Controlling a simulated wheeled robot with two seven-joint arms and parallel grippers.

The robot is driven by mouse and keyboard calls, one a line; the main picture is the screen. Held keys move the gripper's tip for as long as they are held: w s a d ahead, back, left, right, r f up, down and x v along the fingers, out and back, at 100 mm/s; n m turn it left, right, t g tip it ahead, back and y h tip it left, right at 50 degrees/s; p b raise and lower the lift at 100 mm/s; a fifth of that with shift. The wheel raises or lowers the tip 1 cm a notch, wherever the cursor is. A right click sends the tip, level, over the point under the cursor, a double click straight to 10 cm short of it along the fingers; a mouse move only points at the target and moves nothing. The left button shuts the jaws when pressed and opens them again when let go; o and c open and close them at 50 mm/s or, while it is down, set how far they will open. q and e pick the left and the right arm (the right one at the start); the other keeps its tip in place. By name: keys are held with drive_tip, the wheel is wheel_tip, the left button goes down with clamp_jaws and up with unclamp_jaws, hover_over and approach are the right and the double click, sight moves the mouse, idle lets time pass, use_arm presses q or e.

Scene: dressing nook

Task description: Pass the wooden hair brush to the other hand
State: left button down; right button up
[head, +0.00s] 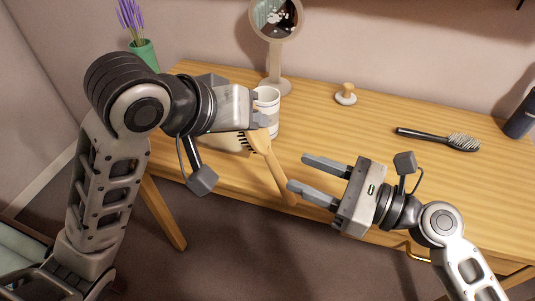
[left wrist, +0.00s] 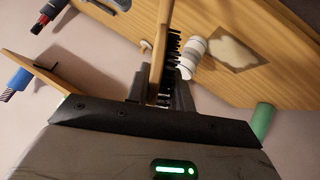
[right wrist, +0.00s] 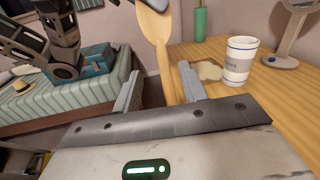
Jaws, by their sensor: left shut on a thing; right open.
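The wooden hair brush (head: 270,163) is held in the air above the table's front edge. My left gripper (head: 259,127) is shut on it near its bristled head, with the handle slanting down to the right. In the left wrist view the brush (left wrist: 157,60) stands between the fingers, its dark bristles facing right. My right gripper (head: 298,173) is open and empty, its fingertips close to the handle's lower end. In the right wrist view the handle (right wrist: 168,75) appears in the gap between the fingers; whether it is inside the jaws I cannot tell.
On the wooden table (head: 320,125) are a white mug (head: 270,100) behind the left gripper, a round mirror (head: 277,85), a small knobbed stand (head: 346,94), a black hair brush (head: 440,138) and a dark bottle (head: 522,118). A green vase (head: 145,52) stands at the back left.

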sight(269, 162)
drive_tip(key=x, duration=1)
drive_tip(key=shift+w+a, duration=0.15)
drive_tip(key=shift+a, duration=0.05)
drive_tip(key=shift+c, duration=0.2)
clamp_jaws()
use_arm(q)
drive_tip(key=c, duration=1.1)
unclamp_jaws()
drive_tip(key=shift+r, duration=0.1)
